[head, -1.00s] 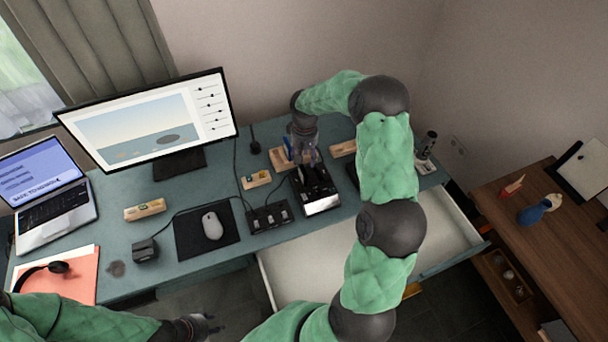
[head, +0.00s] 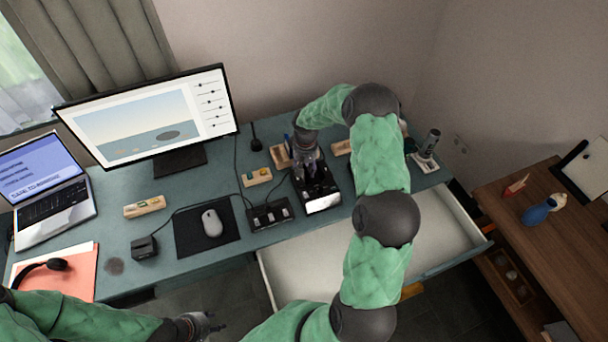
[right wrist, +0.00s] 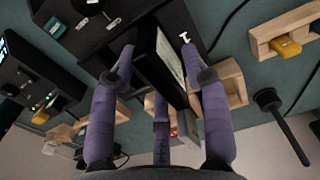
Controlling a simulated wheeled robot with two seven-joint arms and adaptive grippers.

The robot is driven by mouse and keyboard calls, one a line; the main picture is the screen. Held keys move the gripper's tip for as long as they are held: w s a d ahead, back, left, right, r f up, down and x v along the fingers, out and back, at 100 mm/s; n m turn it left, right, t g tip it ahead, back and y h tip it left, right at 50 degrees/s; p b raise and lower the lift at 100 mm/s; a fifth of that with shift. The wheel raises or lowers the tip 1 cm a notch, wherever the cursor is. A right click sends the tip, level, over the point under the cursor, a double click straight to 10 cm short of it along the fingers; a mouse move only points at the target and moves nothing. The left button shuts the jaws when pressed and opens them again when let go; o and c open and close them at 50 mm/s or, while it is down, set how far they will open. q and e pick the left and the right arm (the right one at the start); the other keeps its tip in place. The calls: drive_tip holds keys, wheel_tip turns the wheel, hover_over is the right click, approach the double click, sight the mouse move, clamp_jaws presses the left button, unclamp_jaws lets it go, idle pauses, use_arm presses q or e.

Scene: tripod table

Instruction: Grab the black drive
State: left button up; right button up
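A black drive (right wrist: 145,60), a slab with a silvery-grey side, stands upright in a black dock (right wrist: 85,25) in the right wrist view. The dock (head: 322,205) also shows in the head view, on the desk. My right gripper (right wrist: 158,65) is open, its purple fingers spread on either side of the drive, with a third finger below. I cannot tell whether any finger touches it. In the head view my right gripper (head: 312,172) is low over the dock and hides most of the drive. My left gripper (head: 210,323) is open and empty in front of the desk.
A wooden holder with a yellow item (head: 257,177) and a power strip (head: 269,215) are left of the dock. A wooden holder (head: 281,156) stands behind it. The monitor (head: 150,115) is further left. An open drawer (head: 440,228) juts out in front.

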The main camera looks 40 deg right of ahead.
clamp_jaws()
drive_tip(key=shift+r, duration=0.15)
